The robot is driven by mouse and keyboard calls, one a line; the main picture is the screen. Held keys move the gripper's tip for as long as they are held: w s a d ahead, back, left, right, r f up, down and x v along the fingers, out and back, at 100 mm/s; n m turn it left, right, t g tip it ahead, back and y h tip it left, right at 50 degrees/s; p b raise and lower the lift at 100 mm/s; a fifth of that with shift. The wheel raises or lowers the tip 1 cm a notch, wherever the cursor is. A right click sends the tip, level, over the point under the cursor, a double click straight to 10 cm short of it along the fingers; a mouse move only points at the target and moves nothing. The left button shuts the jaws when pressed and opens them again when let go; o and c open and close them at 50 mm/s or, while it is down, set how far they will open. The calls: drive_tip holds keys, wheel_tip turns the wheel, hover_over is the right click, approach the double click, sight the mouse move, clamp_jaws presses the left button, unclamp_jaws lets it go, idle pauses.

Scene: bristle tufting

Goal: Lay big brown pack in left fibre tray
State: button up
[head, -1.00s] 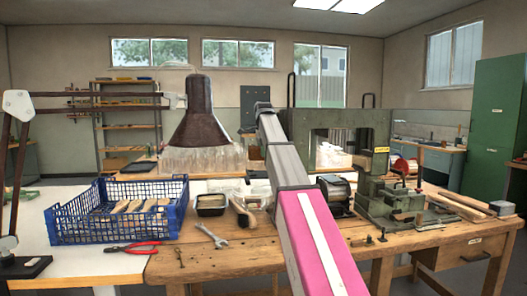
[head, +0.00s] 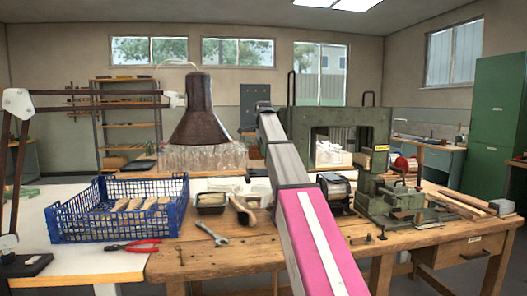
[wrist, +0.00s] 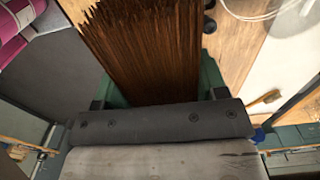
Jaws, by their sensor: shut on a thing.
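The big brown pack (wrist: 150,55), a block of dark brown bristles with a ragged end, fills the upper middle of the wrist view. My gripper (wrist: 160,92) is shut on it, with green finger parts showing at both sides of the pack. In the head view my arm reaches away over the bench, and its far end, the gripper and the pack cannot be made out. A small dark tray with pale contents (head: 211,198) stands on the bench beside clear containers (head: 228,184). I cannot tell which container is the left fibre tray.
A blue crate (head: 80,217) holding wooden brush bodies stands at left. Red pliers (head: 132,246), a spanner (head: 212,234) and a brush (head: 243,210) lie on the bench. A green machine (head: 375,185) stands right of my arm.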

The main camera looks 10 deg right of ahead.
drive_tip(key=shift+f, duration=0.8)
idle(0.5)
drive_tip(key=o, duration=1.2)
drive_tip(key=shift+c, duration=0.2)
drive_tip(key=shift+o, duration=0.4)
